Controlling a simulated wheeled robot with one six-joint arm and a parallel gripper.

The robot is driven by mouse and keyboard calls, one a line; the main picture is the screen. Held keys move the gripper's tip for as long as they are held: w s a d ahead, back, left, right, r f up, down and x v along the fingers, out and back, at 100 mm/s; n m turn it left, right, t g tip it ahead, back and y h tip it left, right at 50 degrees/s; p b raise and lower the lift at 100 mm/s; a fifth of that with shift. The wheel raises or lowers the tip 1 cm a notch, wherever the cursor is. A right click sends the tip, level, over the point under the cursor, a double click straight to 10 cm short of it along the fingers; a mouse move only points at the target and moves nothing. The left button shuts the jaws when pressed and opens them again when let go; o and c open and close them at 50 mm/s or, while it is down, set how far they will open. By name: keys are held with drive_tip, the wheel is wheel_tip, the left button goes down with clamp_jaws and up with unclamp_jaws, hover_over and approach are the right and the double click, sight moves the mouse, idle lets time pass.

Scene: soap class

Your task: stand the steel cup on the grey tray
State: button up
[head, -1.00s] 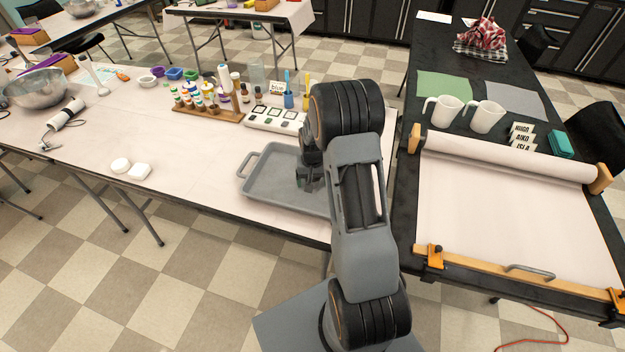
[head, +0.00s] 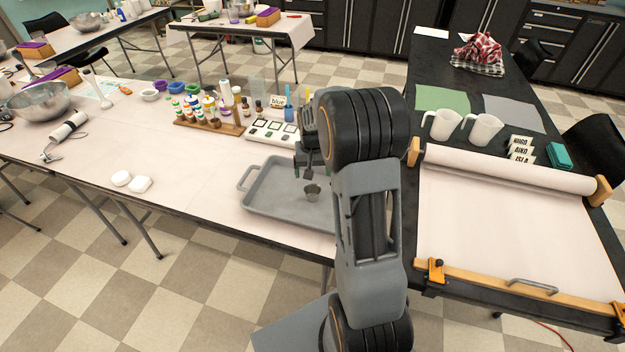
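The steel cup (head: 312,192) is small and grey and stands upright on the grey tray (head: 262,200), right of the tray's middle. The tray lies on the white-topped table, with a handle at its left end; my arm hides its right end. My gripper (head: 309,172) is above the cup, apart from it. It is open and holds nothing; its fingers are small and dark in this view.
Behind the tray are a white board with dark squares (head: 270,132) and a wooden rack of small bottles (head: 208,124). Two white soap bars (head: 140,184) lie to the left. Two white mugs (head: 482,129) stand on the black table. The table between soaps and tray is clear.

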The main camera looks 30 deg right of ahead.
drive_tip(key=s+a+r+n+t, duration=0.1)
drive_tip(key=s+a+r+n, duration=0.1)
drive_tip(key=s+a+r, duration=0.5)
drive_tip(key=s+a+r+n+t, duration=0.1)
drive_tip(key=s+a+r, duration=0.1)
drive_tip(key=s, duration=0.3)
drive_tip(key=s+a+r+n+t, duration=0.1)
drive_tip(key=s+a+r, duration=0.1)
drive_tip(key=s, duration=0.4)
drive_tip(key=shift+s+a+n, duration=0.3)
drive_tip(key=shift+a, duration=0.6)
